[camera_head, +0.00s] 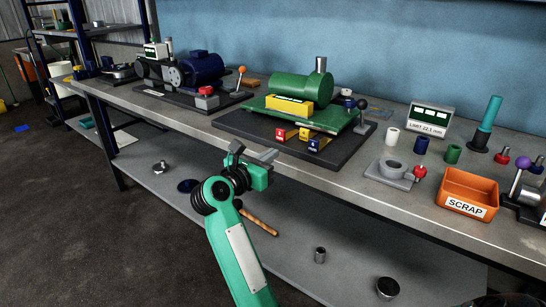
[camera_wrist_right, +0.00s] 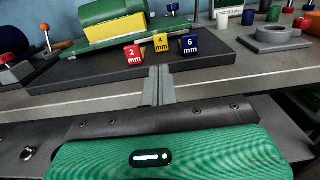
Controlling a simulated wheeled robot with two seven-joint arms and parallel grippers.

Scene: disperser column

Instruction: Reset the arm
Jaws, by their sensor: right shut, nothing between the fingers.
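My right gripper (camera_head: 252,154) is shut and empty in front of the workbench edge, at the end of my green right arm in the head view. In the right wrist view its two grey fingers (camera_wrist_right: 158,87) are together, pointing at the bench edge. Nothing is between them. My left gripper is not in view. On the bench beyond stands a green machine (camera_head: 300,98) with a yellow block on a dark base plate. Red, yellow and blue blocks marked 2 (camera_wrist_right: 133,54), 4 (camera_wrist_right: 161,43) and 6 mm (camera_wrist_right: 190,46) sit at its front edge.
The workbench (camera_head: 345,181) runs across the view, with a lower shelf (camera_head: 290,235) below holding a wooden-handled tool and metal parts. An orange SCRAP bin (camera_head: 467,193), a ring fixture (camera_head: 391,171) and small cylinders stand right. A blue motor (camera_head: 200,68) stands left. Floor at left is mostly clear.

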